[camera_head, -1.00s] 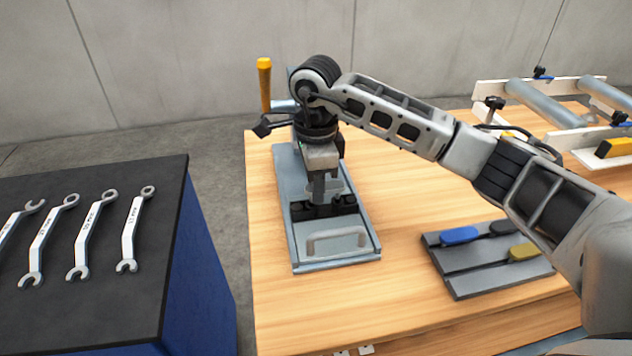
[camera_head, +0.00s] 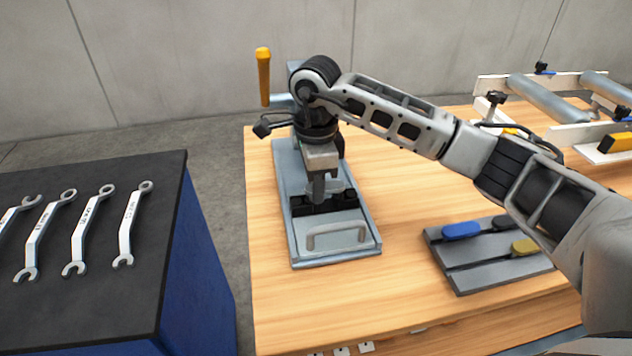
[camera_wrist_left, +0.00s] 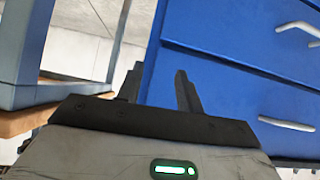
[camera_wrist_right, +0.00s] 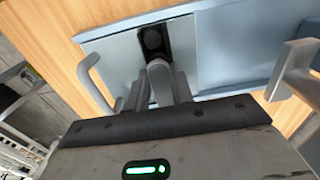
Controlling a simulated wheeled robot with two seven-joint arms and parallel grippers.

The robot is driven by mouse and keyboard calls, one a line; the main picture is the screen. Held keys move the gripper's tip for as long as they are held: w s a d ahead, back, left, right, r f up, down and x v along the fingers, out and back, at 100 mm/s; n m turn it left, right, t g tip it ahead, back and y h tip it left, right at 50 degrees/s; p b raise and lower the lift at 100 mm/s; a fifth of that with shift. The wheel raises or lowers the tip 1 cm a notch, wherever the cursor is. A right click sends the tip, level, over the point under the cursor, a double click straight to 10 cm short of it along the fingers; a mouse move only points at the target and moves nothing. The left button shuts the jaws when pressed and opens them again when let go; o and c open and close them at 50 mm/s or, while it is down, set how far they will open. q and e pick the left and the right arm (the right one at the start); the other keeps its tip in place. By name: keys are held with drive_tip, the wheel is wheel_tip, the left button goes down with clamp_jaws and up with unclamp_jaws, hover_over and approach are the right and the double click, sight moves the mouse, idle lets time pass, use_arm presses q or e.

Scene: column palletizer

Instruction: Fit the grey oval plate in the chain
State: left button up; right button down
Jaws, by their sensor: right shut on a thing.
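My right gripper (camera_head: 318,190) points down over a pale blue fixture (camera_head: 287,222) on the wooden table. In the right wrist view its fingers (camera_wrist_right: 157,88) are shut on a grey, round-ended plate (camera_wrist_right: 159,70), which I take for the grey oval plate. The plate's end is beside a black block (camera_wrist_right: 154,42) in the fixture. The fingers hide the rest of the plate, and I cannot tell whether it touches the block. No chain can be made out clearly. My left gripper (camera_wrist_left: 160,92) shows only in its wrist view, with its fingers apart and empty.
The fixture carries a grey handle (camera_head: 336,232) and an orange-handled lever (camera_head: 264,78). A grey board (camera_head: 475,270) with blue, black and yellow pieces lies to the right. Wrenches (camera_head: 133,220) lie on the dark-topped blue cabinet (camera_head: 170,250). A roller frame (camera_head: 545,100) stands at back right.

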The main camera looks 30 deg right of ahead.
drive_tip(key=shift+f+b, duration=0.4)
idle(0.4)
drive_tip(key=c, duration=1.1)
unclamp_jaws()
drive_tip(key=shift+c, duration=0.2)
wheel_tip(320, 180, up, 8)
drive_tip(key=shift+f+b, duration=0.2)
drive_tip(key=shift+b, duration=0.2)
